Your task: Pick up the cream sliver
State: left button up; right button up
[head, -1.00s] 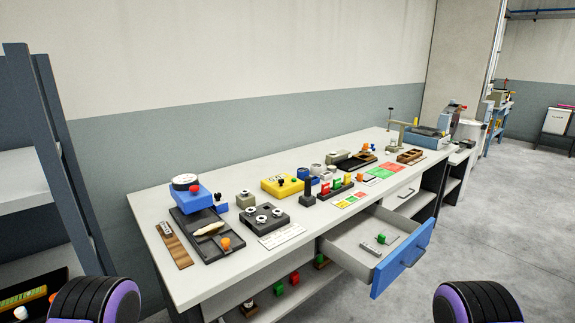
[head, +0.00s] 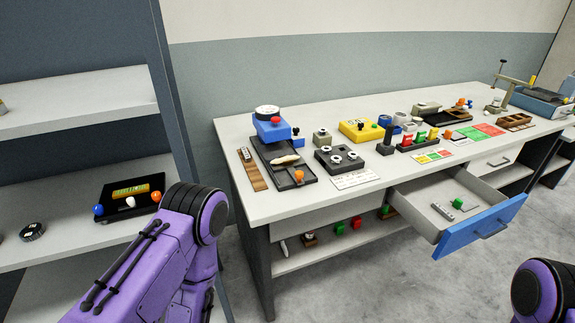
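The cream sliver (head: 286,160) is a small, pale, elongated piece. It lies in the black tray (head: 308,179) at the left part of the workbench (head: 262,213). An orange knob (head: 299,175) stands near the tray's front corner, and a blue device with a round white top (head: 271,124) stands at its back. Purple links of my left arm show at the lower left and part of my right arm at the lower right corner. Neither gripper is in view. Both arms are apart from the sliver.
An open drawer with a blue front (head: 482,227) juts out from the bench and holds a green piece (head: 458,202). A shelf rack (head: 80,105) stands at the left. A wooden strip (head: 252,171) lies left of the tray. Grey floor (head: 355,285) is clear in front.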

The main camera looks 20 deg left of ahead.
aim_at(293, 157)
jog(key=u, duration=0.5)
jog(key=k, duration=1.05)
jog(key=z, duration=0.6)
jog(key=i, duration=0.75)
jog(key=z, duration=0.45)
jog(key=i, duration=0.95)
jog(key=u, duration=1)
jog(key=i, duration=0.75)
jog(key=u, duration=0.9)
